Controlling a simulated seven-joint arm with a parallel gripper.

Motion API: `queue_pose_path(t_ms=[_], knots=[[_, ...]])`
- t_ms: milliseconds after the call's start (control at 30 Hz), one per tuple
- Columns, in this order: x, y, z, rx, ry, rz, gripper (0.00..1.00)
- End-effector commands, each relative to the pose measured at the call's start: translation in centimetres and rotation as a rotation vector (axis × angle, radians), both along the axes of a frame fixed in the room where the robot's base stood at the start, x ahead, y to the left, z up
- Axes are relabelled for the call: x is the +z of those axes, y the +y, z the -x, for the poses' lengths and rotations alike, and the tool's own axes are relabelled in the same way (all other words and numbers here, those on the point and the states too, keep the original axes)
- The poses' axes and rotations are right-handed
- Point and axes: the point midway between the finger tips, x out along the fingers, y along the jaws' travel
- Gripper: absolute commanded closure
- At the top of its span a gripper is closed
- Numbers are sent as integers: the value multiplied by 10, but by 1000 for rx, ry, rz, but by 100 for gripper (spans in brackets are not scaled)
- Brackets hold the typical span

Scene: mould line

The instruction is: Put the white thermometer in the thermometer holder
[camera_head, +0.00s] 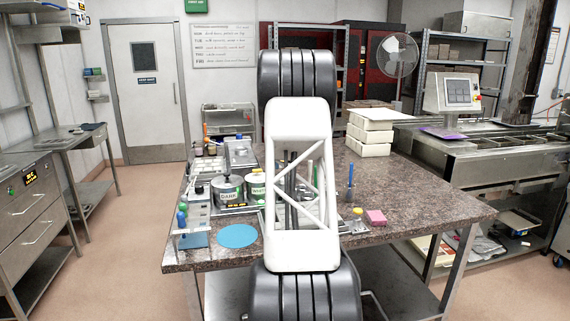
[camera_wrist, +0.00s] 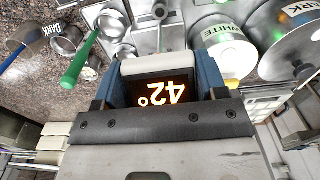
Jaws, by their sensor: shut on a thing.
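The white thermometer (camera_wrist: 153,66) is in the wrist view, with a dark display reading 42°, upside down in the picture. My gripper (camera_wrist: 158,84) is shut on it, with a blue finger at each side. The thermometer's lower end is hidden. Metal cups and trays of the bench lie beyond it in the picture. In the head view my white arm link hides the gripper and thermometer. I cannot pick out the thermometer holder with certainty in either view.
A tub marked WHITE (camera_wrist: 223,42) and a larger dark-labelled tub (camera_wrist: 292,42) stand close by on the right in the wrist view. Ladles with green (camera_wrist: 78,64) and blue handles are on the left. The stone counter (camera_head: 430,210) is mostly clear at the right.

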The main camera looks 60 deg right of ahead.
Motion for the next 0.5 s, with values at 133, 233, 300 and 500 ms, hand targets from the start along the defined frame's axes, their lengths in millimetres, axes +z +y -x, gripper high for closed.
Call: queue_pose_path(t_ms=[133,233,300,500], knots=[[-7,0,0,0,1,-1,62],[-13,0,0,0,1,-1,62],[-17,0,0,0,1,-1,62],[-25,0,0,0,1,-1,62]])
